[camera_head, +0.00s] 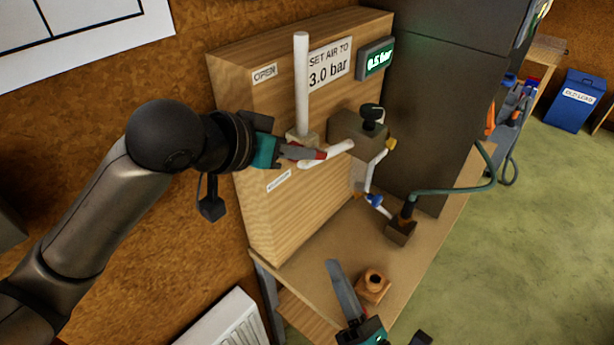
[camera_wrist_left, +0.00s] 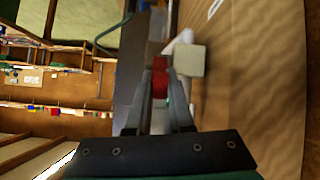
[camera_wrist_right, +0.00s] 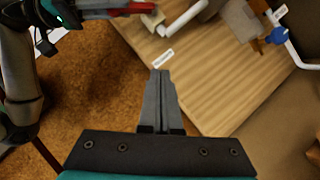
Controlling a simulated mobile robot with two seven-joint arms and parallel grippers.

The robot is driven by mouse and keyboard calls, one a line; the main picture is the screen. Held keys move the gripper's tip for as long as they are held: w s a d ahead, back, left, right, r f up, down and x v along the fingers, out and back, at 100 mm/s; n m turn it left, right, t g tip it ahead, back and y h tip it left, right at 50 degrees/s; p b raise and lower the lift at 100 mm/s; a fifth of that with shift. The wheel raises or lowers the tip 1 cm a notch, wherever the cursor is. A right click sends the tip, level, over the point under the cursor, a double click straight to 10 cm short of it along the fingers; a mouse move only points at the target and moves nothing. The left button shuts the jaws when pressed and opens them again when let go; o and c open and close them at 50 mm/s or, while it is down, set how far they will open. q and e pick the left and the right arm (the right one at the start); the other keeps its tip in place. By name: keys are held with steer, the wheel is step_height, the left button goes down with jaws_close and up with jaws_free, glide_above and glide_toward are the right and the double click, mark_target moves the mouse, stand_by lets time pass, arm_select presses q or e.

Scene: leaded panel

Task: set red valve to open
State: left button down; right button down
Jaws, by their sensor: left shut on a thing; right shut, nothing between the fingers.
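The red valve (camera_head: 320,155) sits on white pipe at the wooden panel's front, mostly hidden by my left gripper (camera_head: 308,154). In the left wrist view its red handle (camera_wrist_left: 160,76) is between my left fingers, which are shut on it. An OPEN label (camera_head: 264,74) is at the panel's upper left; a smaller label (camera_head: 279,181), unreadable, is below the valve. My right gripper (camera_head: 331,264) is shut and empty, low in front of the panel. Its closed fingers (camera_wrist_right: 160,75) show in the right wrist view. The handle's exact angle is hard to tell.
A sign (camera_head: 329,68) reads SET AIR TO 3.0 bar; the display (camera_head: 377,58) appears to read 0.5 bar. A brown regulator block (camera_head: 352,133) with a black knob (camera_head: 373,113), a blue valve (camera_head: 374,200) and a green hose (camera_head: 455,190) are to the right.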

steer(key=w+a+r+n+y, duration=0.1)
steer(key=w+a+r, duration=0.2)
steer(key=r, duration=0.3)
steer(key=w+a+r+n+y, duration=0.1)
steer(key=w+a+r, duration=0.1)
steer(key=w+r, duration=0.4)
steer(key=shift+a+r+t+y, duration=0.3)
steer(key=shift+a+r, duration=0.1)
steer(key=shift+r, duration=0.1)
arm_select(q)
steer(key=shift+s, duration=0.1)
arm_select(e)
steer(key=shift+w+d+r+m+h, duration=0.1)
steer(key=shift+w+r+m+h, duration=0.1)
steer(key=shift+r, duration=0.2)
steer(key=shift+w+d+r+m+h, duration=0.1)
steer(key=shift+w+r+m+h, duration=0.1)
steer(key=shift+r, duration=0.2)
arm_select(q)
steer(key=c, duration=0.9)
jaws_free()
steer(key=shift+f, duration=0.1)
steer(key=shift+o, duration=0.5)
arm_select(e)
steer(key=shift+a+f, duration=0.1)
steer(key=shift+f, duration=0.05)
